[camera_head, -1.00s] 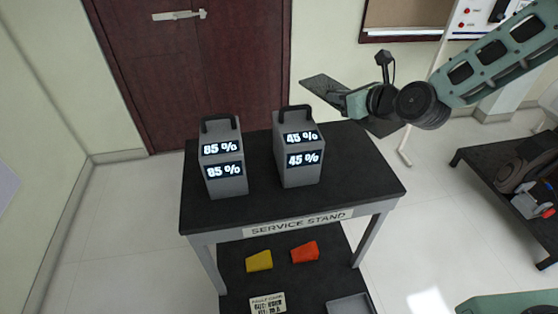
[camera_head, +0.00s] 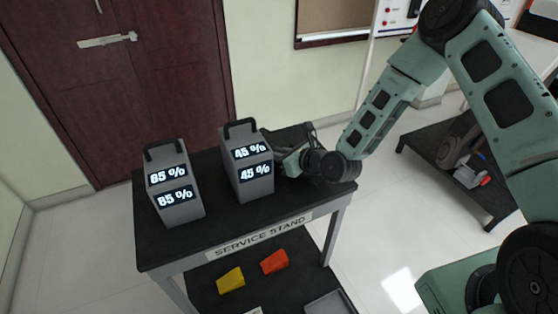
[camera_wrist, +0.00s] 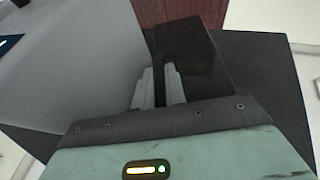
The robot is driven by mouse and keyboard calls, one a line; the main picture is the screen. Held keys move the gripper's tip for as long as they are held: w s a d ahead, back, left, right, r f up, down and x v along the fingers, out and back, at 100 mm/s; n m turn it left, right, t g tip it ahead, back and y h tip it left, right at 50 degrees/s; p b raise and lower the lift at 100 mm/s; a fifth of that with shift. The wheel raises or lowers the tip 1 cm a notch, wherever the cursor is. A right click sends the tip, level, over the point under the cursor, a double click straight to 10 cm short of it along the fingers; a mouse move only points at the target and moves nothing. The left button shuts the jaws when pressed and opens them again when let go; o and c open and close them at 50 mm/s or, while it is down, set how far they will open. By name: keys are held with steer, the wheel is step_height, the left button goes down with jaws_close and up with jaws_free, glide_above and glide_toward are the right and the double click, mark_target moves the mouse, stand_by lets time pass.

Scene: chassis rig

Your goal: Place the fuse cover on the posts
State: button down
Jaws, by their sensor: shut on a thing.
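My gripper (camera_head: 284,160) is low over the right part of the service stand's top, close to the right side of the 45 % battery box. The wrist view shows my gripper's fingers (camera_wrist: 159,88) shut on a thin dark panel (camera_wrist: 188,48), which may be the fuse cover. The panel stands out beyond the fingertips, close to a grey box wall on the left. In the head view I cannot make the panel out against the black top and the box. Whether it touches the stand is unclear. I see no posts in either view.
The 45 % box (camera_head: 250,172) and 85 % box (camera_head: 174,195) stand on the service stand (camera_head: 220,225). Yellow (camera_head: 231,280) and orange (camera_head: 274,262) wedges lie on its lower shelf. A dark low cart (camera_head: 420,150) stands at right.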

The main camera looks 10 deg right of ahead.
steer(key=shift+f, duration=1.55)
steer(key=c, duration=1.5)
jaws_free()
steer(key=shift+o, duration=0.2)
